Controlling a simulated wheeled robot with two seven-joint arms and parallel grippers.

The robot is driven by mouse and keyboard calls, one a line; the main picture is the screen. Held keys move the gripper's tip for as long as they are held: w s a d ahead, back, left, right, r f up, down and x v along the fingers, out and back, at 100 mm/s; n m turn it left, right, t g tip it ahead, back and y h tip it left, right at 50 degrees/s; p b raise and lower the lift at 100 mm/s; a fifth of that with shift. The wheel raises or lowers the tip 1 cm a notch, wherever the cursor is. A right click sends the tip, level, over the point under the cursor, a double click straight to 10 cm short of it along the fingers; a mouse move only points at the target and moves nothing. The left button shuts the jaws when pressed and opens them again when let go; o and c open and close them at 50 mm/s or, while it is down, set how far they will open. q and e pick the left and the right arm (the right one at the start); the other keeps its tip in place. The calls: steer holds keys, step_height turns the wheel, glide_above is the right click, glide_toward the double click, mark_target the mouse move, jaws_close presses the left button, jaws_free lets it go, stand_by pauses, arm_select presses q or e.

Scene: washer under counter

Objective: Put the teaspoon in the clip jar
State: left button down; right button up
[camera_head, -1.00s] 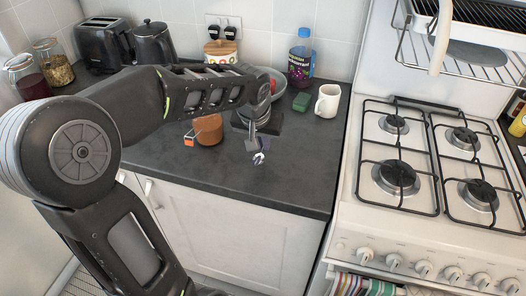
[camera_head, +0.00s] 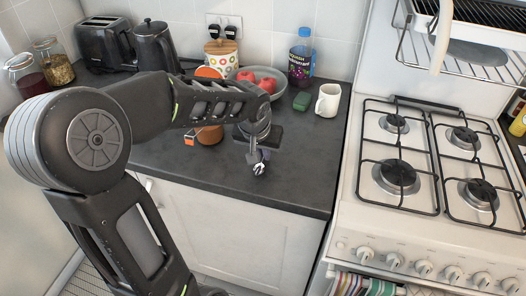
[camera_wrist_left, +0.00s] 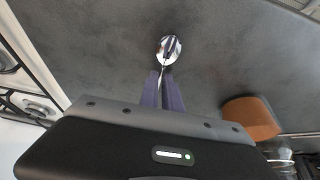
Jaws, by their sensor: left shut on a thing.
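My left gripper (camera_head: 259,164) hangs over the front part of the dark counter, pointing down. It is shut on the teaspoon (camera_wrist_left: 168,48), whose shiny bowl shows beyond the dark fingers in the left wrist view; the fingers cover part of its handle. In the head view the spoon is a small bright patch (camera_head: 260,169). What looks like the clip jar (camera_head: 209,135), with an orange-brown lower part and an orange clip, stands left of the gripper. My forearm hides its middle. An orange-brown part (camera_wrist_left: 252,118) shows in the wrist view. My right gripper is out of view.
A grey bowl with red fruit (camera_head: 266,82) stands behind my wrist. The hob (camera_head: 400,178) lies further right. The counter's front right is clear.

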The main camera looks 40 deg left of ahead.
arm_select(q)
steer(key=c, duration=1.6)
jaws_free()
steer(key=shift+o, duration=0.2)
steer(key=shift+r+p, duration=0.2)
steer(key=shift+p, duration=0.15)
steer(key=v, duration=1.1)
steer(key=shift+s+r+b, duration=0.25)
steer(key=shift+r+b, duration=0.05)
steer(key=shift+r, duration=0.05)
steer(key=shift+d, duration=0.1)
